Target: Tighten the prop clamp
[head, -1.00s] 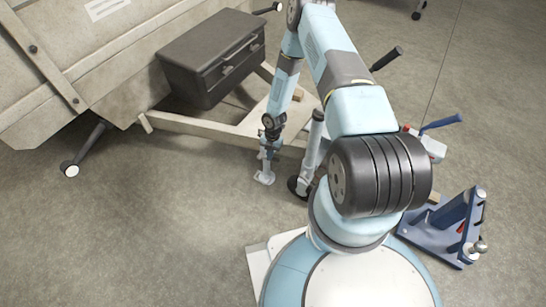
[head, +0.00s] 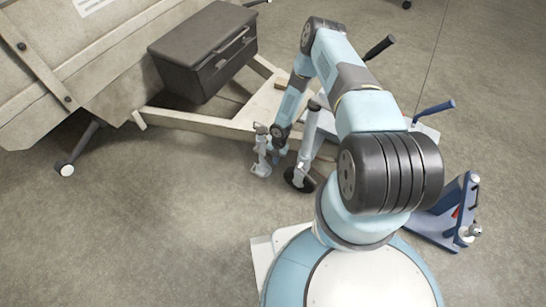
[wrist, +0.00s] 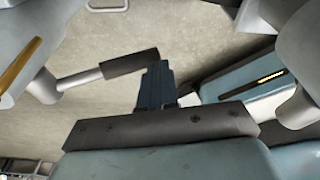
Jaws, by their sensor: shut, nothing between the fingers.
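In the head view a pale grey upright prop (head: 262,150) with a flat foot stands at the trailer frame. A thicker grey post (head: 308,145) with a dark wheel stands to its right. In the wrist view a silver lever with a dark grip (wrist: 115,67) reaches in from the left. I cannot tell for sure that it is the clamp's handle. My gripper (wrist: 154,70) shows as dark blue fingers, shut and empty, with the grip's end close to their tips. I cannot tell whether they touch. In the head view my gripper is small and mostly hidden beside the prop.
A dark grey box (head: 203,55) sits on the pale trailer frame (head: 185,121). A blue stand (head: 450,210) is to the right of my base. The pale trailer body fills the upper left. The floor at lower left is clear.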

